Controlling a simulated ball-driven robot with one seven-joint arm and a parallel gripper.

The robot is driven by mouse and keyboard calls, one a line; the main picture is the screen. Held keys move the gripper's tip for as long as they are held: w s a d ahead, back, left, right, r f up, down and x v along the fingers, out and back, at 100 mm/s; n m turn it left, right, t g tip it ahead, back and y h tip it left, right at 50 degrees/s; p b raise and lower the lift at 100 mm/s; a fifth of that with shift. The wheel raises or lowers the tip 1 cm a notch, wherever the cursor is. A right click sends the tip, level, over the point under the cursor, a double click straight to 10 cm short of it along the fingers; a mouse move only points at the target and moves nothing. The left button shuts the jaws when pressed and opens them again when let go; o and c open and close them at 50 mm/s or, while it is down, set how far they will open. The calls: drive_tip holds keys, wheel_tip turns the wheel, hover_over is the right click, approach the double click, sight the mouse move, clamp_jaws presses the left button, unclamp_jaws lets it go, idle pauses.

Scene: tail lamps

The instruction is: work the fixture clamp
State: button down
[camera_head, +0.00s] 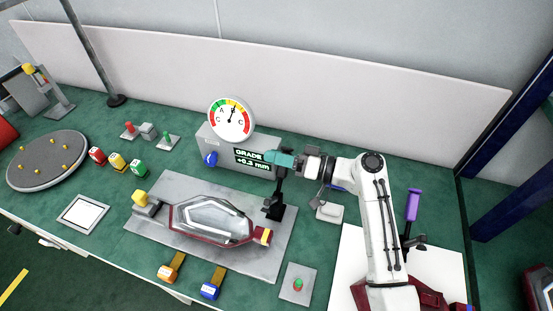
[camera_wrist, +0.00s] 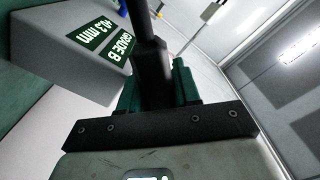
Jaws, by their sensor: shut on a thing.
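The black fixture clamp (camera_head: 274,208) stands at the back right of the grey fixture plate (camera_head: 158,236). Its dark lever points up. My gripper (camera_head: 280,159), with teal fingers, is shut on the upper part of this lever. In the wrist view the black lever (camera_wrist: 151,70) runs up between the teal fingers, which partly hide behind it. The tail lamp (camera_head: 212,222), with a clear middle and dark red edge, lies on the plate in front of the clamp. The fingers hide the lever's top in the head view.
The gauge box (camera_head: 212,148) behind the plate reads "GRADE B +0.3 mm". A yellow-topped block (camera_head: 140,198) and a red-yellow block (camera_head: 262,236) flank the lamp. A purple-handled tool (camera_head: 412,205) stands right of my arm. Orange and blue tags (camera_head: 209,290) lie in front.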

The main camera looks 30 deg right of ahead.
drive_tip(key=shift+w+d+f+m, duration=0.15)
drive_tip(key=shift+f+m, duration=0.05)
drive_tip(key=shift+m, duration=0.2)
drive_tip(key=c, duration=0.9)
unclamp_jaws()
